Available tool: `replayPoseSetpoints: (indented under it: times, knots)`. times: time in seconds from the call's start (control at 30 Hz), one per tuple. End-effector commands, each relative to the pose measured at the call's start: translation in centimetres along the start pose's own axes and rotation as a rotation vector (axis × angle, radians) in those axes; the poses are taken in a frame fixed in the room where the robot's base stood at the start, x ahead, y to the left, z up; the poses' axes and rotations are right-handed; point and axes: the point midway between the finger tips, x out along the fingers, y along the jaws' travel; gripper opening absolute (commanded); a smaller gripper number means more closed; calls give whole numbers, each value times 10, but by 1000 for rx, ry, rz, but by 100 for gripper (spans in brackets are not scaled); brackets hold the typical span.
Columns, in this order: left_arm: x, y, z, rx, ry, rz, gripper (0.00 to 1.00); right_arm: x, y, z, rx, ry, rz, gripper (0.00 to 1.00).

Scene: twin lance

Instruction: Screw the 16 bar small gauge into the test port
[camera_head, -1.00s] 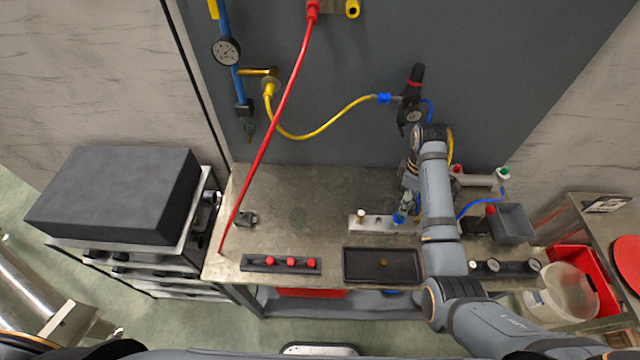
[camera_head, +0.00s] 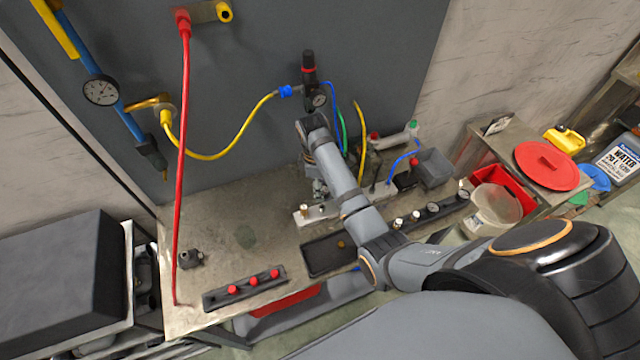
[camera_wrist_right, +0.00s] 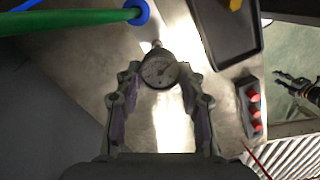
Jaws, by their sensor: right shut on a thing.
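The gauge's stem points toward the top of the wrist view. Its dial print is too small to read. In the head view my right gripper (camera_head: 320,186) is over the back of the bench, close to a pale metal block (camera_head: 302,219) with small fittings. The held gauge cannot be made out there. I cannot tell which fitting is the test port, or whether the stem touches one.
A black rack (camera_head: 447,207) with gauges and a black tray (camera_head: 318,262) lie near the bench front. A red-knobbed rack (camera_head: 245,287) is left of them. Hoses hang behind my right arm; a green hose (camera_wrist_right: 85,20) crosses the wrist view. The bench's left part is mostly clear.

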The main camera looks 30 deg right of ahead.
Motion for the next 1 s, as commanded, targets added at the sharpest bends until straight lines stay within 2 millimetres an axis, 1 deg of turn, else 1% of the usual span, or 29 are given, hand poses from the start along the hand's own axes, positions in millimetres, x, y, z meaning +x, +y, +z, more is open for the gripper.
replayPoseSetpoints:
  times: [0.03, 0.1, 0.33, 1.0]
  knots:
    - [4, 0, 0, 0, 0, 0, 39, 8, 0, -1, 0, 0, 0, 8]
    - [6, 0, 0, 0, 0, 0, 39, 14, 1, -2, 0, 0, 0, 8]
    - [10, 0, 1, 0, 0, 0, 39, 28, 2, -3, 0, 1, 1, 8]
    - [10, 0, 2, 0, -2, -1, 39, 30, 2, -3, 0, 1, 1, 8]
